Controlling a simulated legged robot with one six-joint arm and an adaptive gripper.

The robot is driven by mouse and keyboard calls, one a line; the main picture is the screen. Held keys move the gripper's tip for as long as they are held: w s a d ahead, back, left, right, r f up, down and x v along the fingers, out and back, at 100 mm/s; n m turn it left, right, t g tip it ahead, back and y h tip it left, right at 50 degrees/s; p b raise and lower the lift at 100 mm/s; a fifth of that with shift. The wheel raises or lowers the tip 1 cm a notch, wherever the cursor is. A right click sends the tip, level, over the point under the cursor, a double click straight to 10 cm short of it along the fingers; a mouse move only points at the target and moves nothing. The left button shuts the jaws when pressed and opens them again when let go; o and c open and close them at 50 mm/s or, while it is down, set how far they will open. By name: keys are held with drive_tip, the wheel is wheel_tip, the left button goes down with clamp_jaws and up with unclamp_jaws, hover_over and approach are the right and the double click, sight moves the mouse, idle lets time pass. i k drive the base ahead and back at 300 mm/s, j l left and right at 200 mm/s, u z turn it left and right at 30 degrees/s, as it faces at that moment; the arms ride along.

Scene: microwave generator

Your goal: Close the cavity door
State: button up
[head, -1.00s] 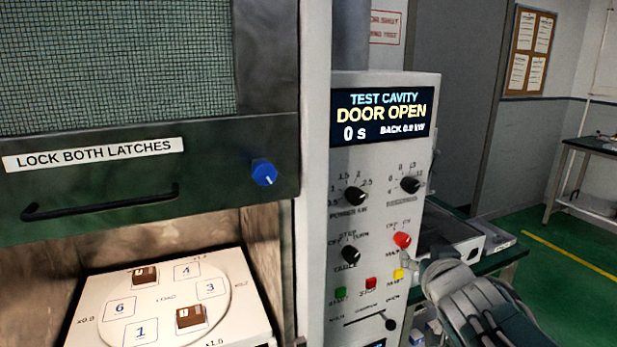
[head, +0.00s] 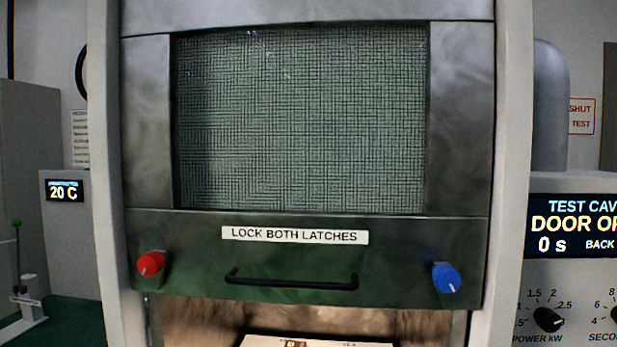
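The cavity door (head: 410,260) is a dark metal sliding panel with a mesh window (head: 300,120). It is raised, and the cavity opening (head: 210,320) shows below its lower edge. A black bar handle (head: 290,281) runs across its lower part, under a label reading "LOCK BOTH LATCHES" (head: 295,235). A red latch knob (head: 151,263) is at the lower left and a blue latch knob (head: 446,278) at the lower right. The display (head: 575,228) is cut off at the right edge but its visible text begins "DOOR OP". My gripper is not in view.
Inside the cavity the edge of a pale plate (head: 310,341) shows at the bottom. A control panel with knobs (head: 549,319) stands at right. At left are a display reading 20 C (head: 64,191) and a lever stand (head: 25,300) on a green surface.

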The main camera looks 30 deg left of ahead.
sight(353, 260)
drive_tip(key=u, duration=1.6)
